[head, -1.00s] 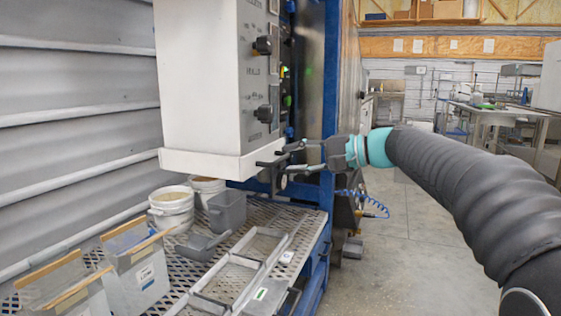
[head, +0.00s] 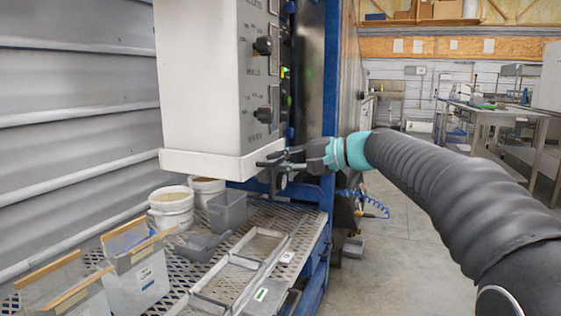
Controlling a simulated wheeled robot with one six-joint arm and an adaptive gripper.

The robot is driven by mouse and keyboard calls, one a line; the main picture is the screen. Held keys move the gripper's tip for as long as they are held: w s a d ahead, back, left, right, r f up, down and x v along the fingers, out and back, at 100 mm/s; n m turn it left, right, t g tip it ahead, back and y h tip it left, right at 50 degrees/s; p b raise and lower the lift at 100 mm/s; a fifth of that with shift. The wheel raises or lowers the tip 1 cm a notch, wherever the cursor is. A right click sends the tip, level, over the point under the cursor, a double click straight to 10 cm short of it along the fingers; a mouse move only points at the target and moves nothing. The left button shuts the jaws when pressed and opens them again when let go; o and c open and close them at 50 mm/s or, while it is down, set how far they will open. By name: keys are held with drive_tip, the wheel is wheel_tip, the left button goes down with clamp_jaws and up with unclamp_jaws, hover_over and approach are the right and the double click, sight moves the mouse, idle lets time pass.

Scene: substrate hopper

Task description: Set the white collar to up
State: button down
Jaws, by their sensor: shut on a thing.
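The white collar (head: 205,165) is a shallow band around the bottom of the tall white hopper box (head: 200,80). It sits level at the box's lower end, above the mesh table. My gripper (head: 268,162) is at the collar's right side, near its lower front corner. Its dark fingers are close together on the collar's edge there. The exact contact is small and partly hidden by the fingers.
Black knobs (head: 263,46) stick out from the box's right face, above my gripper. A blue post (head: 329,90) stands just behind. Below, the mesh table (head: 290,225) holds white buckets (head: 172,209), a grey bin (head: 228,210) and trays.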

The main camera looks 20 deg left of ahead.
drive_tip(key=shift+r+p, duration=1.4)
drive_tip(key=shift+r, duration=0.7)
drive_tip(key=c, duration=1.2)
unclamp_jaws()
drive_tip(key=shift+f, duration=0.1)
drive_tip(key=shift+d, duration=0.25)
drive_tip(key=v, duration=1.1)
drive_tip(key=shift+d, duration=0.3)
